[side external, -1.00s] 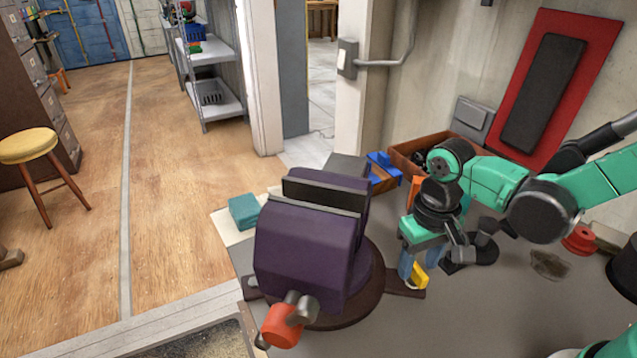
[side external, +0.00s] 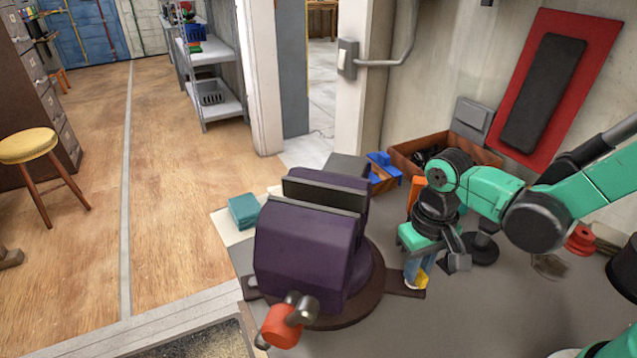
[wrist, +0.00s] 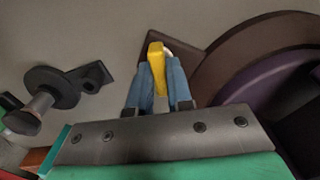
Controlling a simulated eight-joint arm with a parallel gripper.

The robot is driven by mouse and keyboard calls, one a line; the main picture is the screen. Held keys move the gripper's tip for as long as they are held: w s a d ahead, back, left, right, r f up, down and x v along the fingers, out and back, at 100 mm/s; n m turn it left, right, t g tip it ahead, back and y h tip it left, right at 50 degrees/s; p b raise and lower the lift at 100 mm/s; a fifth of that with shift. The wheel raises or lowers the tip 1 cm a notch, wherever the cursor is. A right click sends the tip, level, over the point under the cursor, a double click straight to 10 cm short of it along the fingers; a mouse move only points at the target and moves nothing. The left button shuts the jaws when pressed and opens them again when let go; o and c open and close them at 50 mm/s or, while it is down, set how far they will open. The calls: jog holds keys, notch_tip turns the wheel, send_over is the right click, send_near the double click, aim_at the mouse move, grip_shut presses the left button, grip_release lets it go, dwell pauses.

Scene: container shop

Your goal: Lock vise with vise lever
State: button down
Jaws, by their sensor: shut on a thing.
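The purple vise (side external: 300,245) stands on the grey bench with its dark jaws at the top. A red-orange knob (side external: 281,327) with a metal stub is at its front end. A small yellow lever (side external: 423,278) is low beside the vise's round base, at the right. My gripper (side external: 415,277) points down there, with its blue fingers closed around the lever. In the wrist view the yellow lever (wrist: 156,62) is squeezed between the two blue fingers, beside the brown base (wrist: 235,60). A pale part shows at the lever's tip; its joint to the base is partly hidden.
A brown open box (side external: 405,148) and blue parts (side external: 384,165) lie behind my gripper. A dark round-footed fitting (side external: 482,250) stands close to its right. Red round pieces (side external: 580,240) lie further right. The bench right of the vise's front is mostly clear.

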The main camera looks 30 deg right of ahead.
jog(key=shift+m, duration=0.3)
jog(key=m, duration=0.5)
jog(key=shift+m, duration=0.4)
jog(key=m, duration=0.6)
jog(key=shift+m, duration=0.4)
jog(key=c, duration=0.8)
grip_release()
jog(key=shift+r, duration=0.1)
jog(key=shift+r, duration=2.75)
